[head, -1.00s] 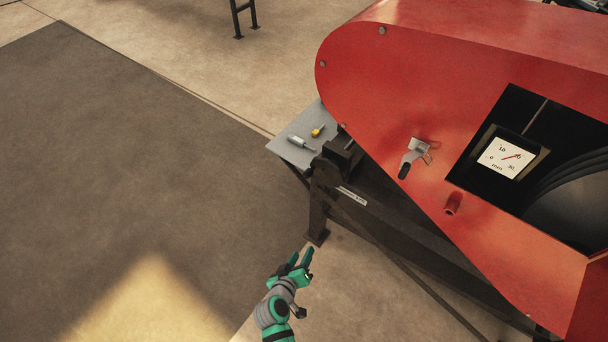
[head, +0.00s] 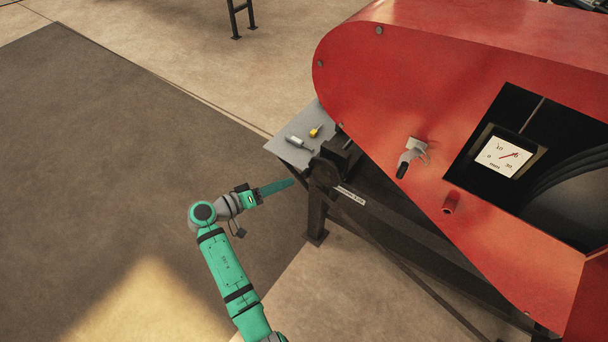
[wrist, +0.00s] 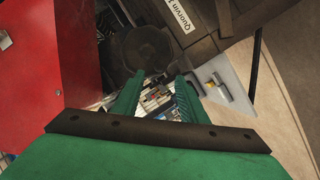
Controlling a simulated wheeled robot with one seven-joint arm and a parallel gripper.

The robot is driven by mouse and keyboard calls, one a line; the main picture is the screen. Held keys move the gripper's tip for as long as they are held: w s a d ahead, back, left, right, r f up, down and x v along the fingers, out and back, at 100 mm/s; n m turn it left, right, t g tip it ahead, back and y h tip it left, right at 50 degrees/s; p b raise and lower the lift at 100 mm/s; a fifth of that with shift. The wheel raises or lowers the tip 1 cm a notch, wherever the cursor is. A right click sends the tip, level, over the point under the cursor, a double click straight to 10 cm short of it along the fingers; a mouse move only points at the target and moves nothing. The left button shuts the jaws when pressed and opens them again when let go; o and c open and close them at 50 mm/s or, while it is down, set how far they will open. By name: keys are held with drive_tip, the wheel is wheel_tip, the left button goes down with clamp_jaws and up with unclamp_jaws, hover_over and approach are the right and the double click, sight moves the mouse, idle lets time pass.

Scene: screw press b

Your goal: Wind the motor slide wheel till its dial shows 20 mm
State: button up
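The dial (head: 503,156) sits in the dark opening of the red guard, marked in mm, with 0, 10 and 30 legible. Its red needle points up and right, over the mark between 10 and 30. My gripper (head: 289,184) is left of the dark frame's end, pointing right towards it. In the wrist view my gripper (wrist: 160,78) has its two green fingers apart with nothing held between them. A dark round part (wrist: 150,48) lies just beyond the fingertips; I cannot tell whether it is the slide wheel. No wheel shows clearly in the head view.
The red guard (head: 400,75) fills the right, with a latch handle (head: 410,157) and a red knob (head: 451,202) on its face. A grey shelf (head: 290,152) bears a yellow-handled tool (head: 315,131) and another tool. The floor at left is clear.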

sight(303, 176)
drive_tip(key=x, duration=1)
drive_tip(key=shift+s+a, duration=0.1)
drive_tip(key=shift+a, duration=0.05)
drive_tip(key=c, duration=1)
